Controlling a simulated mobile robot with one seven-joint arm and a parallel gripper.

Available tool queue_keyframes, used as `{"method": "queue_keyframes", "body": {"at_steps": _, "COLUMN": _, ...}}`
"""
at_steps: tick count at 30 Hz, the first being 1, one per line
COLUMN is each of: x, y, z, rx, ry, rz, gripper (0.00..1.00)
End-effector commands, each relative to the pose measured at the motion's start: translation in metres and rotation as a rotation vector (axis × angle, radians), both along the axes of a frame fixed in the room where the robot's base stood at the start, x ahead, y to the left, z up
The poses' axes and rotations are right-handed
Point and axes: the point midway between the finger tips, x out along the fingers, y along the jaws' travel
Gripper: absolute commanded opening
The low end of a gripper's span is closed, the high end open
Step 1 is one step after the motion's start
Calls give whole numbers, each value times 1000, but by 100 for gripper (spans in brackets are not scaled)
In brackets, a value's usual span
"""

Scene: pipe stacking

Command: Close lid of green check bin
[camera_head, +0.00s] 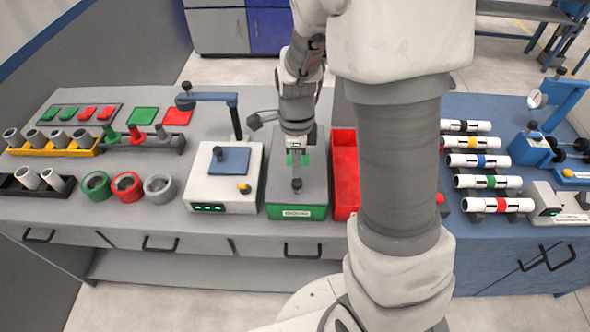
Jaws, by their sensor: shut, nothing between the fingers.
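The green check bin (296,213) stands on the grey bench, with a label on its front wall. Its grey lid (315,190) lies over the top and looks flat and level with the rim; a small gap at the back cannot be ruled out. A green mark shows on the lid, partly behind my gripper. My gripper (297,184) points down over the middle of the lid, shut and empty. It looks very close to the lid, but I cannot tell if it touches. My arm hides the lid's far edge.
A white device (223,194) with a blue plate stands left of the bin. An open red bin (345,175) is close on the right, partly behind my arm. Coloured rings, pipe racks and tiles fill the left; white pipes (487,182) lie on the blue bench.

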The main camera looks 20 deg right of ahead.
Motion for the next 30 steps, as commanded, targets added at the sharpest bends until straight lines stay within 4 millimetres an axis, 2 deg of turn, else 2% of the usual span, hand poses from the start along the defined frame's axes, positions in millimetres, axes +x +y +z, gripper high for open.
{"method": "queue_keyframes", "body": {"at_steps": 1, "x": -1, "y": 0, "z": -8, "rx": 0, "ry": 3, "rz": 0, "gripper": 0}}
{"method": "queue_keyframes", "body": {"at_steps": 6, "x": -1, "y": 0, "z": -22, "rx": 0, "ry": 1, "rz": 0, "gripper": 0}}
{"method": "queue_keyframes", "body": {"at_steps": 19, "x": -1, "y": 0, "z": -26, "rx": 0, "ry": -1, "rz": 1, "gripper": 0}}
{"method": "queue_keyframes", "body": {"at_steps": 26, "x": -6, "y": 2, "z": -51, "rx": 0, "ry": 4, "rz": 2, "gripper": 0}}
{"method": "queue_keyframes", "body": {"at_steps": 30, "x": -7, "y": 2, "z": -53, "rx": 1, "ry": 5, "rz": 1, "gripper": 0}}
